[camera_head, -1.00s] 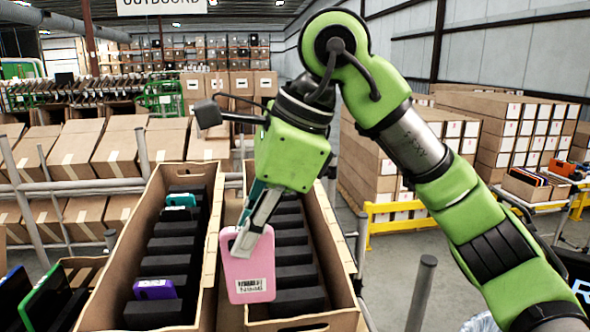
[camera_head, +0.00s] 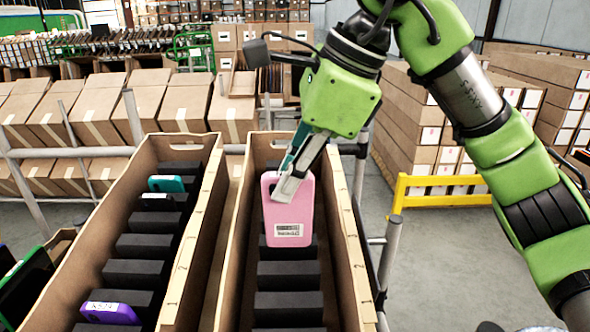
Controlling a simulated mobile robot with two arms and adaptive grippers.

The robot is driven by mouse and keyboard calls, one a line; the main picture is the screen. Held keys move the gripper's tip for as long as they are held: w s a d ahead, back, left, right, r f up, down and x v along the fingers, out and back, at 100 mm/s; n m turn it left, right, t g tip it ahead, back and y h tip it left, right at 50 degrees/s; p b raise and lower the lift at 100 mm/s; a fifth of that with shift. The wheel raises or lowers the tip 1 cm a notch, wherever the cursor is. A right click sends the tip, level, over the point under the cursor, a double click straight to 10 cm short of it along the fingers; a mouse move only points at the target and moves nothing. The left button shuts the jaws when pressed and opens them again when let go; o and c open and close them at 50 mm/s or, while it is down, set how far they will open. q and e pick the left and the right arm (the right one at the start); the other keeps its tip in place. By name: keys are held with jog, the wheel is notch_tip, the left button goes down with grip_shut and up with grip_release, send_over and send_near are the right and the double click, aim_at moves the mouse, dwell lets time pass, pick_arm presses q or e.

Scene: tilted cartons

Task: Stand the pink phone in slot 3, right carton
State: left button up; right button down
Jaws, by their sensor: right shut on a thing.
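My right gripper (camera_head: 292,178) is shut on the upper part of the pink phone (camera_head: 288,222) in the head view. The phone is upright, with a white label near its lower edge. It is over the right carton (camera_head: 345,262), about midway between the side walls. Its lower edge overlaps the black dividers in the picture; I cannot tell whether it is in a slot or above one. My left gripper is not in view.
The left carton (camera_head: 196,250) holds a teal phone (camera_head: 168,184), a white-edged phone (camera_head: 158,202) and a purple phone (camera_head: 112,313) between black dividers. Metal rails (camera_head: 391,255) stand right of the cartons. Dark devices (camera_head: 25,285) are at the lower left.

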aim_at(287, 246)
jog(key=shift+s+a+f+b, duration=0.1)
jog(key=shift+f+b, duration=0.55)
jog(key=shift+f, duration=0.3)
jog(key=shift+w+f+b, duration=0.25)
jog(key=shift+f+b, duration=0.15)
jog(key=shift+f, duration=0.2)
jog(key=shift+w+f+b, duration=0.2)
jog(key=shift+f+b, duration=0.15)
jog(key=shift+f, duration=0.5)
jog(key=shift+w+f+b, duration=0.15)
jog(key=shift+f+b, duration=0.45)
jog(key=shift+f, duration=0.15)
jog(key=shift+w+f+b, duration=0.15)
jog(key=shift+f+b, duration=0.45)
jog(key=shift+f, duration=0.15)
pick_arm(q)
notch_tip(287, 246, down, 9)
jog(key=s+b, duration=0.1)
jog(key=b, duration=0.2)
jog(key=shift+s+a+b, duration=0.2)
jog(key=shift+b, duration=0.15)
pick_arm(e)
jog(key=shift+w+f, duration=0.15)
jog(key=shift+f, duration=0.75)
jog(key=shift+w+f, duration=0.2)
jog(key=shift+f, duration=0.7)
jog(key=shift+w+f, duration=0.15)
jog(key=shift+f, duration=0.75)
